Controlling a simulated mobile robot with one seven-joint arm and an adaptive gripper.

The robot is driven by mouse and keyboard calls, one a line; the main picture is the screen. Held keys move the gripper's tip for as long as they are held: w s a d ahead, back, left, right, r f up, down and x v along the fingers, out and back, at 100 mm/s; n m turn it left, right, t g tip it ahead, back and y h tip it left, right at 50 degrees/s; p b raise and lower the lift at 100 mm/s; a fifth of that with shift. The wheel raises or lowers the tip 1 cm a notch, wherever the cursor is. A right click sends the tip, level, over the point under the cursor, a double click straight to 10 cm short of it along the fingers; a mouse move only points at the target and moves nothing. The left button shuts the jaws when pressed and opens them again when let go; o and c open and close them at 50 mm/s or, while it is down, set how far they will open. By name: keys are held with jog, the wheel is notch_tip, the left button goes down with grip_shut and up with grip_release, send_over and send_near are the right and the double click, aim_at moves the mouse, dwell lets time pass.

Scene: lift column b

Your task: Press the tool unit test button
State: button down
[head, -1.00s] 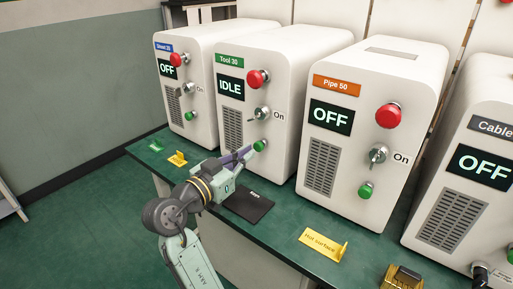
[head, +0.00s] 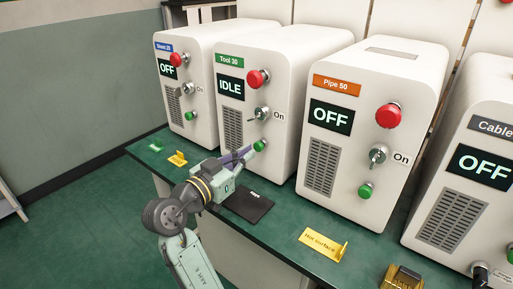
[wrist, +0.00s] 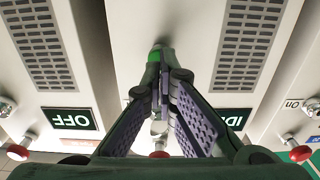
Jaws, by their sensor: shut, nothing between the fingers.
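The tool unit (head: 284,70) is a white box with a green "Tool 30" label and a screen (head: 230,87) reading IDLE. Its front has a red button (head: 258,79), a key switch (head: 262,114) marked On, and a green button (head: 260,146) low down. My gripper (head: 250,150) is shut and empty, its fingertips at the green button. In the wrist view the green button (wrist: 154,55) shows just beyond the closed fingertips, partly hidden by them. I cannot tell whether they touch it or whether it is pushed in.
A Sheet-type unit (head: 200,45) reading OFF stands to the left. The Pipe 50 unit (head: 370,75) and the Cable unit (head: 490,120), both OFF, stand to the right. A black mat (head: 250,205) and yellow signs (head: 322,245) lie on the green bench.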

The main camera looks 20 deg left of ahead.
jog(key=shift+w, duration=0.15)
jog(key=shift+x, duration=1.2)
jog(key=shift+b+v, duration=0.3)
jog(key=shift+v, duration=1.05)
jog(key=v, duration=0.5)
dwell(0.4)
